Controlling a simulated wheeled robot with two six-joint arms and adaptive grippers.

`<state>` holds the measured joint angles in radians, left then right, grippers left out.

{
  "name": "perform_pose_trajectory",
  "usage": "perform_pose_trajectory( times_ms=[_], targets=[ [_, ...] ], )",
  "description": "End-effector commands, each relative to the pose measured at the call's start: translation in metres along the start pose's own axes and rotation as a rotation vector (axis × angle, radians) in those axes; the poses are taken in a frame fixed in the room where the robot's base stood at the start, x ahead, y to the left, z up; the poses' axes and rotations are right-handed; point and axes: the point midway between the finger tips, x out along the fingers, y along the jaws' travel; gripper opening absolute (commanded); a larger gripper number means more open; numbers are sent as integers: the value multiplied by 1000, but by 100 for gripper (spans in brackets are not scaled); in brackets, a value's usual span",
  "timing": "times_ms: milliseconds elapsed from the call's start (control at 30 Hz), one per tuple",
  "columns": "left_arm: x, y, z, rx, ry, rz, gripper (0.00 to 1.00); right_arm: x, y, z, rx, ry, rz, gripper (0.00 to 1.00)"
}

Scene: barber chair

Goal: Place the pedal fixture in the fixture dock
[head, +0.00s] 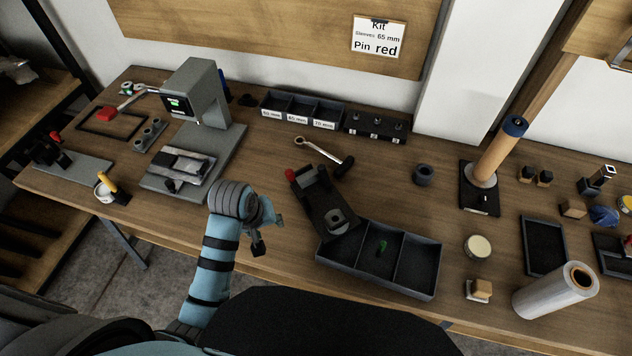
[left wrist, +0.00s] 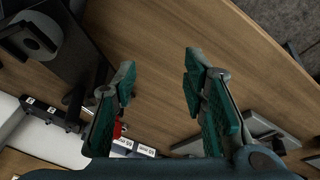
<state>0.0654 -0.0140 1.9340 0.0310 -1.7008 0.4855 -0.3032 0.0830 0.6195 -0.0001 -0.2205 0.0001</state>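A dark flat fixture (head: 328,203) with a red tip, a black lever and a round grey ring lies mid-bench; I take it for the pedal fixture. Its near end overlaps the back left corner of a divided tray, and I cannot tell whether it rests on the rim. Its dark body and ring also show at the upper left of the left wrist view (left wrist: 32,38). My left gripper (head: 268,231) is open and empty, left of the fixture and apart from it. Its spread fingers (left wrist: 158,95) show bare wood between them. I cannot tell for certain which item is the fixture dock; a dark rectangular frame (head: 90,130) lies at the far left.
The divided tray (head: 414,293) stands at the front edge with a green item inside. A grey press (head: 193,90) stands at the left and labelled bins (head: 287,120) at the back. Bare wood lies between press and fixture.

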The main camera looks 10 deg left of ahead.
Motion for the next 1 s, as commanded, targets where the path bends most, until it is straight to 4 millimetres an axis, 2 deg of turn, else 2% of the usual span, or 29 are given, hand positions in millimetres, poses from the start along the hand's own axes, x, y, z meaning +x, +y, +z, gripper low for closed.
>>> perform_pose_trajectory(
  times_ms=[33,100,200,233,333,533,733,900,1000],
  targets=[
    [-27,25,-23,-66,0,27,39,-11,1,-2,0,1,0,32],
    [-54,51,-44,-152,-15,53,39,-15,1,-3,0,2,0,32],
    [-77,73,-60,-227,-34,72,39,-18,1,-5,1,4,-1,32],
    [-78,76,-62,-238,-38,74,39,-18,1,-5,1,5,-1,32],
    [-60,79,-61,-251,-46,71,39,-17,0,-5,1,6,-1,32],
    [-6,83,-60,-249,-44,71,39,-16,-2,-4,2,4,-5,32],
    [22,87,-61,-248,-43,72,39,-16,-3,-4,3,4,-6,32],
    [53,93,-63,-247,-42,72,39,-17,-3,-4,3,4,-6,32],
    [61,93,-63,-248,-39,74,39,-18,-2,-4,3,4,-5,32]
  ],
)
